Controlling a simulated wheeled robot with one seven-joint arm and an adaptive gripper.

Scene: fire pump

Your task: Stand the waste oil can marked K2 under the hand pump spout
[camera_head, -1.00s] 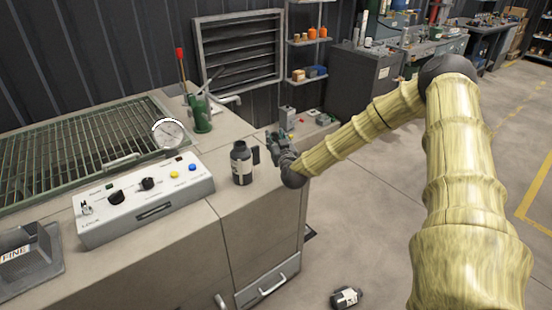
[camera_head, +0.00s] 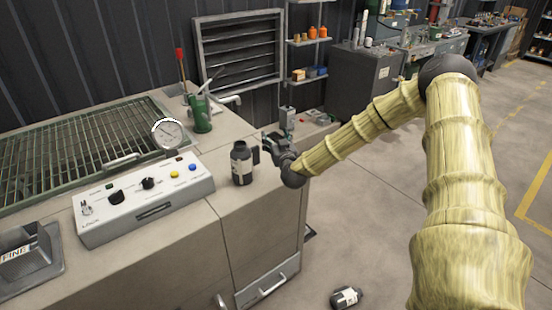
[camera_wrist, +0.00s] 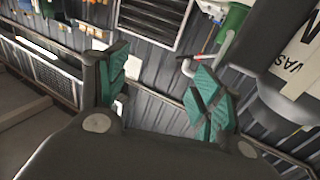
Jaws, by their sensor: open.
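A dark can (camera_head: 242,165) with a pale label stands upright on the bench, to the right of the control box. In the wrist view the can (camera_wrist: 300,60) shows at the upper right, outside the fingers, its label cut off after "WAS"; I cannot read K2. My gripper (camera_head: 268,143) is open and empty just right of the can; its green finger pads (camera_wrist: 163,88) have only background between them. The green hand pump (camera_head: 202,115) stands farther back on the bench, with a pale spout (camera_head: 230,98) pointing right.
A second dark can (camera_head: 346,298) lies on its side on the floor. A white control box (camera_head: 145,200), a round gauge (camera_head: 168,134) and a green grate (camera_head: 80,150) are on the left of the bench. Bare bench top lies between the can and the pump.

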